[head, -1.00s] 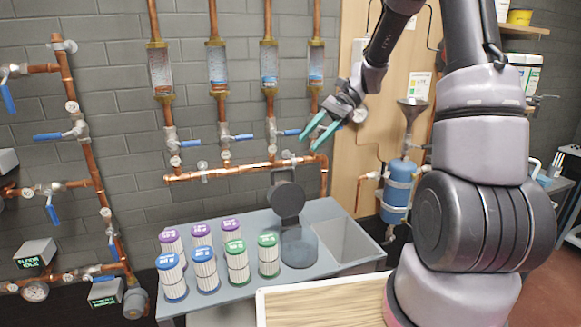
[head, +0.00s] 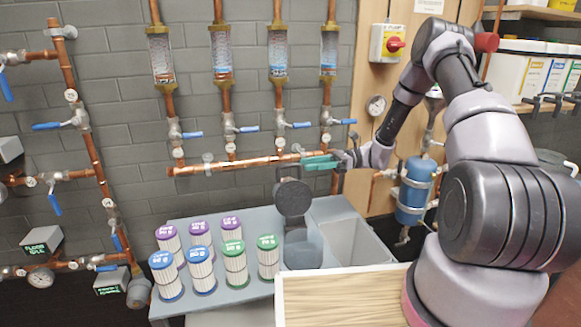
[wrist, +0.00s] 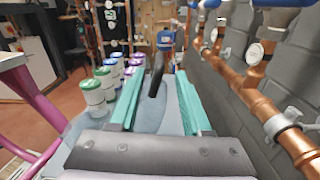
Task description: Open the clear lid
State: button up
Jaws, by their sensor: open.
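My gripper (head: 320,163) is open, its teal fingers pointing left in front of the horizontal copper pipe. In the wrist view my gripper (wrist: 157,98) has a clear gap between its fingers. A dark round disc (head: 292,198) stands upright on the grey bench, below and left of my fingers. In the wrist view the dark disc (wrist: 157,74) appears edge-on between the fingers, beyond them; I see no contact. I cannot make out a distinct clear lid, or whether the cup or disc belongs to one.
Several white filter cartridges (head: 233,263) with purple, blue and green tops stand on the grey bench (head: 345,208), left of the cup. A horizontal copper pipe (head: 240,163) runs along the wall behind. A wooden-topped surface (head: 345,297) lies in front.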

aim_at(295, 165)
jog(key=a, duration=0.2)
jog(key=s+a, duration=0.1)
jog(key=a, duration=0.3)
jog(key=shift+s+a, duration=0.25)
jog(key=shift+a, duration=0.15)
grip_shut()
jog(key=shift+w, duration=0.1)
dwell(0.9)
